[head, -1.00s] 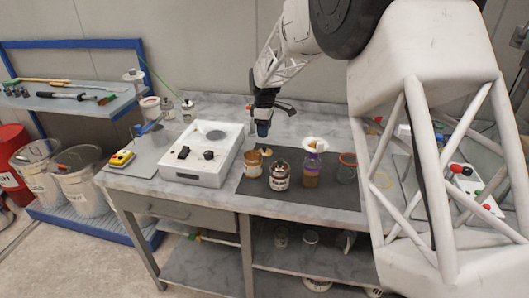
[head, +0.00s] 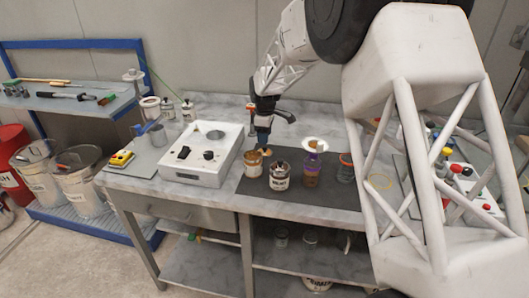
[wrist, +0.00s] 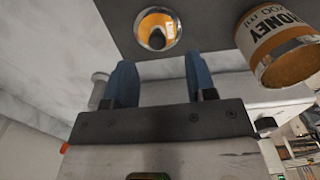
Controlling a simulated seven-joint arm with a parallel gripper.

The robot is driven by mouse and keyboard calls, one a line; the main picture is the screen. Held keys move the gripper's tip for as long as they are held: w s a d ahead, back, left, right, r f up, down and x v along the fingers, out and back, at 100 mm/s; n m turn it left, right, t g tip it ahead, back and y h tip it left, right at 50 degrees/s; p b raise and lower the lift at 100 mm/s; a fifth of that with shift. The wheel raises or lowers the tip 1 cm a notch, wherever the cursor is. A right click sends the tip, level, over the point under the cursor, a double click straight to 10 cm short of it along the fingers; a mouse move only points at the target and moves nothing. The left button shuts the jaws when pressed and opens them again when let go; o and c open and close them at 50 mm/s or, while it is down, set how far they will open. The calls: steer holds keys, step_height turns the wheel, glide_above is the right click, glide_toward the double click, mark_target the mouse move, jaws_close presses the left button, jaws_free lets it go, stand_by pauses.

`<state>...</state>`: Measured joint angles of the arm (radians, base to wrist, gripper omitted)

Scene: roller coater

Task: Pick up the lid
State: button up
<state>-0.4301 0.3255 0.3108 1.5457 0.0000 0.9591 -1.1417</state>
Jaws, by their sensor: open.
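The small round lid (wrist: 157,30) has an orange top, a pale rim and a dark knob. It lies on the dark mat, beside the honey jar (wrist: 278,45). In the head view the lid (head: 268,151) is a small tan shape just right of the honey jar (head: 252,163), partly hidden. My gripper (head: 263,143) points down above the lid. In the wrist view, the blue fingers of my gripper (wrist: 160,72) are apart with nothing between them. The lid shows beyond the fingertips, roughly centred between them.
A dark lidded jar (head: 279,177), a purple-banded jar (head: 312,172) and a red-rimmed jar (head: 346,168) stand to the right on the dark mat (head: 335,194). A white machine (head: 202,155) stands left of the honey jar. Bare benchtop lies behind the mat.

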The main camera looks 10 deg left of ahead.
mark_target(264, 146)
steer(key=shift+w+f, duration=0.15)
steer(key=shift+f, duration=2.3)
jaws_close()
steer(key=shift+r, duration=0.1)
step_height(264, 146, up, 10)
steer(key=s+a+r+m, duration=0.1)
steer(key=s+r, duration=0.4)
steer(key=s, duration=0.8)
steer(key=shift+a+m, duration=0.2)
steer(key=shift+m, duration=0.1)
